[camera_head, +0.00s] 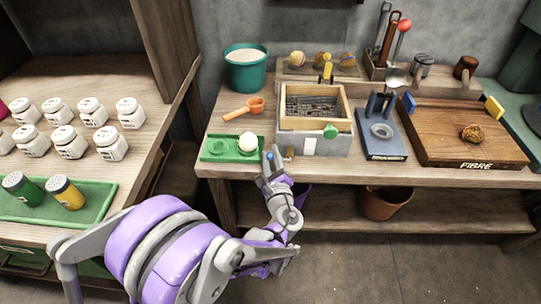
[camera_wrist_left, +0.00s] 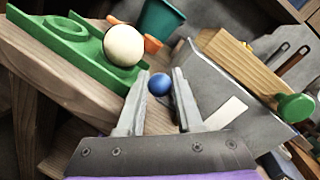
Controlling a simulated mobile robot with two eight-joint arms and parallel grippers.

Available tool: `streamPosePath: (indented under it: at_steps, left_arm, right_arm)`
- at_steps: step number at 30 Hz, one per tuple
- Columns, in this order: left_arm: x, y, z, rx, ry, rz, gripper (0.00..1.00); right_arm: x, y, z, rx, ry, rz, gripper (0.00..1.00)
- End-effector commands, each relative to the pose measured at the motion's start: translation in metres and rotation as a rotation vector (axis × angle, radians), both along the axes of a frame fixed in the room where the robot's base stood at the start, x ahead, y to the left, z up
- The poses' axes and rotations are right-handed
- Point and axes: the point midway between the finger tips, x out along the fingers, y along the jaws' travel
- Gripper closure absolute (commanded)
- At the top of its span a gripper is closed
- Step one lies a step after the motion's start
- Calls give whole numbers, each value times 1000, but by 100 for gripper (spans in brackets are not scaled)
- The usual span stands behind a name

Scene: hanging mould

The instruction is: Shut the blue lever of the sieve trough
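The sieve trough (camera_head: 315,144) is a grey box with a wooden-framed sieve on top, at the bench's front edge; its grey side also shows in the left wrist view (camera_wrist_left: 212,88). The blue lever's round knob (camera_wrist_left: 159,84) shows between my left gripper's fingertips (camera_wrist_left: 161,76), near the trough's left front side. In the head view the knob is a small blue spot (camera_head: 270,157) at my left gripper (camera_head: 273,161). The left gripper is open around the knob; I cannot tell if either finger touches it. The lever's shaft is hidden. My right gripper is out of view.
A green tray (camera_head: 216,149) with a pale ball (camera_head: 248,141) lies just left of the trough. A green knob (camera_head: 330,131) sits on the trough's front. A blue press stand (camera_head: 388,146) and a wooden board (camera_head: 440,145) are to the right. An orange scoop (camera_head: 244,109) lies behind the tray.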

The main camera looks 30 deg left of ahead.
Motion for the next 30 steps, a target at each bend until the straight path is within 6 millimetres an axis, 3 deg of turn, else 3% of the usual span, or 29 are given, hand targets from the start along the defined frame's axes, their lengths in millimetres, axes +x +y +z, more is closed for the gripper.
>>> streamPosePath:
  at_steps: [1, 4, 5, 30]
  left_arm:
    - [0, 0, 0, 0, 0, 0, 81]
    - [0, 0, 0, 0, 0, 0, 99]
    - [0, 0, 0, 0, 0, 0, 100]
    - [0, 0, 0, 0, 0, 0, 100]
  right_arm:
    - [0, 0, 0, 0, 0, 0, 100]
    - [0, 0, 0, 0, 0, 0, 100]
    - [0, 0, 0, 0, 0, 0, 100]
    - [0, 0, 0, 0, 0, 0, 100]
